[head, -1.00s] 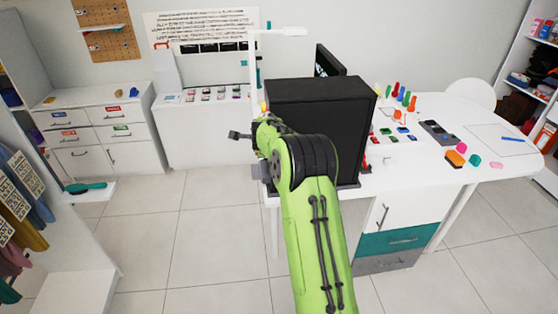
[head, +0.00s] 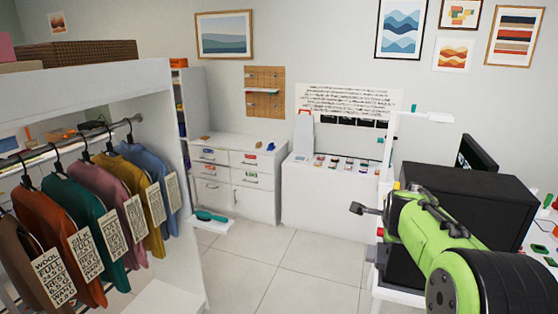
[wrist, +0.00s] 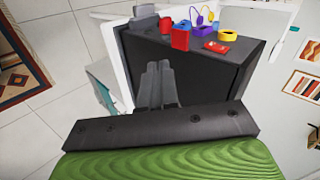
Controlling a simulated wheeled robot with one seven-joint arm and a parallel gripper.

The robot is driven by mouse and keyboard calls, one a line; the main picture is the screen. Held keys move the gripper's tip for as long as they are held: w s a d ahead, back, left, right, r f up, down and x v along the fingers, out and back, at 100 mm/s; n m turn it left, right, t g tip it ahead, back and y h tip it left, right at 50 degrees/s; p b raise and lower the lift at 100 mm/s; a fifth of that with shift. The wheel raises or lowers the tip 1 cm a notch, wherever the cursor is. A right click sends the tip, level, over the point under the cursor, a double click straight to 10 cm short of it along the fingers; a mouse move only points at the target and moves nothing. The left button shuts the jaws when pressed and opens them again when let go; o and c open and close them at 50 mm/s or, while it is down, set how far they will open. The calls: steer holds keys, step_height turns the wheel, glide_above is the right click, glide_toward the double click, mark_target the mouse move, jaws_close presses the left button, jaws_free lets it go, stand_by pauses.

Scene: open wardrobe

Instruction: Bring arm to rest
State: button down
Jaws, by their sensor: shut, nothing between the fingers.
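My green arm (head: 425,235) reaches in from the lower right of the head view, in front of the black cabinet. My gripper (head: 358,208) is small there and points left, over the open floor beside the cabinet. In the wrist view my gripper's grey fingers (wrist: 158,66) are together with nothing between them. They show against the side of the black cabinet (wrist: 205,75), and I cannot tell the gap to it.
The open wardrobe with hanging jackets (head: 97,212) fills the left. White drawers (head: 237,178) and a white counter (head: 330,200) stand at the back. The black cabinet (head: 465,203) is at the right. Tiled floor (head: 285,265) lies clear between.

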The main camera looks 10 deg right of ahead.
steer(key=s+a+r+n+y, duration=0.1)
steer(key=s+a+r+n, duration=0.3)
steer(key=s+a+n, duration=0.45)
steer(key=s+a+f+n+g+y, duration=0.1)
steer(key=s+a+n, duration=0.3)
steer(key=s, duration=0.4)
steer(key=s+a+f+n+y, duration=0.1)
steer(key=s+a+f+n, duration=0.2)
steer(key=s, duration=0.6)
steer(key=s+a+f+n+g+y+b, duration=0.1)
steer(key=s+a+f+n, duration=0.1)
steer(key=s+a+n, duration=0.2)
steer(key=s+n, duration=0.2)
steer(key=s, duration=0.2)
steer(key=shift+s+a+f+g, duration=0.2)
steer(key=shift+s+a+g, duration=0.1)
steer(key=shift+s+a, duration=0.1)
steer(key=shift+n, duration=0.25)
